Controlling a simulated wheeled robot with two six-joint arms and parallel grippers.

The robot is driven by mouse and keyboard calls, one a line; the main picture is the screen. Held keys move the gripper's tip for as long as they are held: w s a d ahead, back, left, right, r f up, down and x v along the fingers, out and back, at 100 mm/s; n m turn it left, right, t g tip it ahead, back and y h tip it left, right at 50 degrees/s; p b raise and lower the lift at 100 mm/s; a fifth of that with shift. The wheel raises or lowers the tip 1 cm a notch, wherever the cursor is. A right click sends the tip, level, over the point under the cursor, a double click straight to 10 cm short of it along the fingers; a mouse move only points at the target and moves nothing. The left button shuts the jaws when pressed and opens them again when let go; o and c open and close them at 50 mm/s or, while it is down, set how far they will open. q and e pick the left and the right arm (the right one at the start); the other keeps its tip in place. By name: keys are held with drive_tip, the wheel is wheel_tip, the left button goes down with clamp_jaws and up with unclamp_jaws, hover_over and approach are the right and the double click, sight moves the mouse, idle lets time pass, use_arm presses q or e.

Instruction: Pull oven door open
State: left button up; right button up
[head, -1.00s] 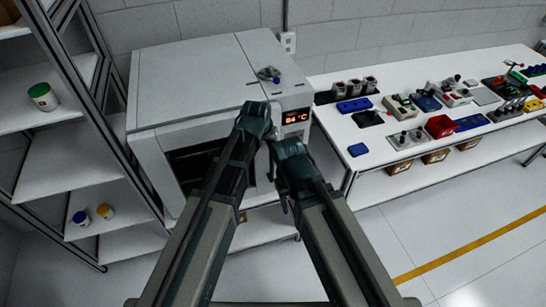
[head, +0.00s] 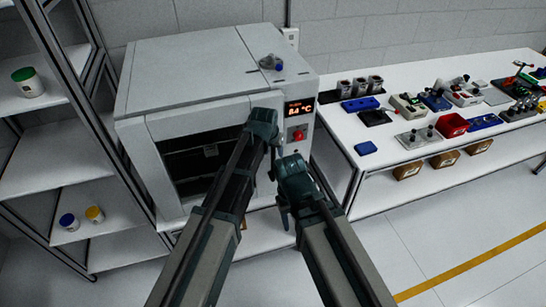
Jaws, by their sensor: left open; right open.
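The white oven (head: 185,62) stands against the back wall. Its door (head: 205,118) is on the front, with a dark window (head: 190,168); it looks shut, though my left arm covers part of it. A lit display (head: 299,108) and a red knob (head: 298,135) sit right of the door. My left gripper (head: 270,150) is open in front of the door's right edge, beside the control panel. Any handle there is hidden, and I cannot tell whether the gripper touches it. My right gripper (head: 284,205) is open and empty, lower, below the panel.
A metal-framed shelf (head: 70,175) with several small jars stands close to the oven's left. A white workbench (head: 345,135) with control boxes and bins is at the right. A small blue-topped item (head: 271,62) lies on the oven. The floor at lower right is clear.

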use_arm(q)
clamp_jaws()
idle(0.3)
idle(1.2)
